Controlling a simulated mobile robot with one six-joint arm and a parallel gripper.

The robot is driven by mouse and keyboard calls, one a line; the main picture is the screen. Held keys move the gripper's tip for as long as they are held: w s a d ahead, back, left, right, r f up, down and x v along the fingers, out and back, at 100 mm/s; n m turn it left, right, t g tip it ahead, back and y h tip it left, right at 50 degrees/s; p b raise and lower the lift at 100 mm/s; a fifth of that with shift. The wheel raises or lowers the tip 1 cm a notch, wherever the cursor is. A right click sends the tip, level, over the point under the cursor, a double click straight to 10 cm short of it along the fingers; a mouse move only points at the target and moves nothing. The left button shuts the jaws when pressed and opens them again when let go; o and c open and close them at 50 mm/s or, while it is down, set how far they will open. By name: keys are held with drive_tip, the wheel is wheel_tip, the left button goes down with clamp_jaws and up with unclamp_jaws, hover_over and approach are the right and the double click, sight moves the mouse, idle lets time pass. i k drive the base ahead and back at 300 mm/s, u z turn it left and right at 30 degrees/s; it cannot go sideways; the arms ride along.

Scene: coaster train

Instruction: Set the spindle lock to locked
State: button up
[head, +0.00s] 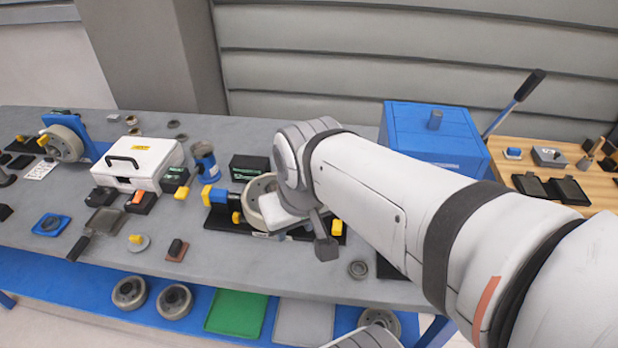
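A wheel (253,199) sits on a dark fixture with a blue and yellow block (214,196) at its left and yellow parts (236,217) near it. I cannot tell which part is the spindle lock or how it is set. My gripper (322,240) is over the right side of this fixture, at the end of my white arm. The arm hides part of the wheel and the fixture's right end, where a yellow piece (338,227) shows. Only a dark finger-like part of the gripper shows clearly. Contact and finger opening cannot be made out.
A second wheel (63,143) stands on a blue bracket at far left. A white case (138,160), a blue can (205,160) and a dark box (249,168) stand behind. A blue cabinet (405,120) is behind my arm.

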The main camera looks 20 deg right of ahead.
sight(237, 218)
drive_tip(key=u, duration=0.65)
drive_tip(key=k, duration=1.65)
drive_tip(key=z, duration=0.7)
drive_tip(key=i, duration=0.95)
drive_tip(key=z, duration=0.05)
